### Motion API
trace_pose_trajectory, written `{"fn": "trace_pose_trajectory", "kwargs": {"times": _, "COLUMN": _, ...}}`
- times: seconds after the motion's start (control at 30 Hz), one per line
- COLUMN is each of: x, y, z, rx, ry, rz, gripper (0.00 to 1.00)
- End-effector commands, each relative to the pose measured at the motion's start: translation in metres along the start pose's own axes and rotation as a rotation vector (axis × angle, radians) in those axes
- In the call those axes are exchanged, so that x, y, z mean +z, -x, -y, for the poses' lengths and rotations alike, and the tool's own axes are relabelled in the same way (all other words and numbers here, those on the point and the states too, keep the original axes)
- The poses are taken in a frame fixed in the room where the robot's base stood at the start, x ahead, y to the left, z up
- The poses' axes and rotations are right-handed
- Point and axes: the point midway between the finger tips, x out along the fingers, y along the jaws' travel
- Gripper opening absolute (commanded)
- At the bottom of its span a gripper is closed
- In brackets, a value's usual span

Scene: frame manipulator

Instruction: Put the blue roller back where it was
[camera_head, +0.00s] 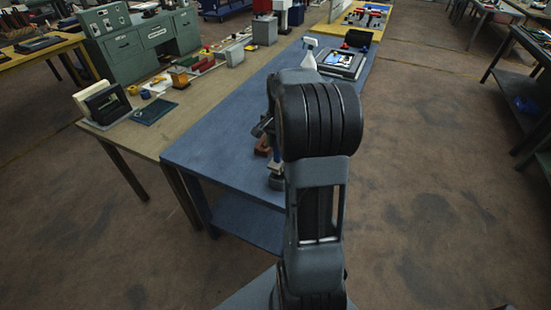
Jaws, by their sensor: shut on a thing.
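My gripper (271,145) hangs over the near part of the blue table (215,150), mostly hidden behind my own arm. It looks shut on a small bluish thing, which I take to be the blue roller (274,163). Only a narrow part of the roller shows, at the left edge of my arm. A brown-red block (262,147) is close to the left of it. A dark piece (276,183) shows just below. I cannot tell whether the roller touches the table.
A white spray bottle (309,55) and a dark tray-like case (342,62) stand at the table's far end. The wooden bench (150,140) on the left holds a dark frame (104,103), a blue plate (153,112) and several small parts. The table's left front is clear.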

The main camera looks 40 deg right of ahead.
Motion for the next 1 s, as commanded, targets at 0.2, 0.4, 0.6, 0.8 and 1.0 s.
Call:
{"fn": "trace_pose_trajectory", "kwargs": {"times": 0.2, "x": -0.006, "y": -0.019, "z": -0.005, "rx": -0.001, "ry": -0.013, "rz": 0.0, "gripper": 0.0}}
{"fn": "trace_pose_trajectory", "kwargs": {"times": 0.4, "x": -0.008, "y": -0.042, "z": -0.006, "rx": 0.0, "ry": -0.011, "rz": 0.003, "gripper": 0.0}}
{"fn": "trace_pose_trajectory", "kwargs": {"times": 0.6, "x": -0.01, "y": -0.057, "z": -0.005, "rx": -0.001, "ry": -0.009, "rz": -0.001, "gripper": 0.0}}
{"fn": "trace_pose_trajectory", "kwargs": {"times": 0.8, "x": -0.009, "y": -0.058, "z": -0.004, "rx": -0.001, "ry": -0.007, "rz": -0.001, "gripper": 0.0}}
{"fn": "trace_pose_trajectory", "kwargs": {"times": 1.0, "x": -0.009, "y": -0.06, "z": -0.004, "rx": -0.001, "ry": -0.007, "rz": -0.001, "gripper": 0.33}}
